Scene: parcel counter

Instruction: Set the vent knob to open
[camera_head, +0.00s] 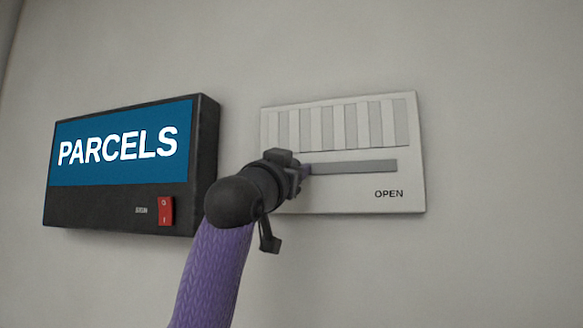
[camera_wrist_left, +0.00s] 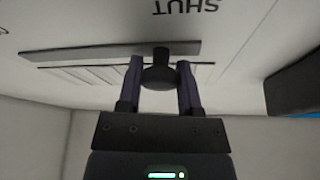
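The vent panel (camera_head: 420,185) is a pale wall plate with upright slats above a grey slot (camera_head: 355,167). OPEN is printed under the slot's right end. The left end of the slot is behind my left gripper (camera_head: 303,172). In the left wrist view, the dark vent knob (camera_wrist_left: 158,75) stands at the slot near the word SHUT, which appears upside down. The head view hides the knob. My right gripper is not in view.
A black sign box (camera_head: 120,203) reading PARCELS, with a red rocker switch (camera_head: 166,211), is on the wall to the left. My left forearm passes just beside its right edge. The wall right of the vent panel is clear.

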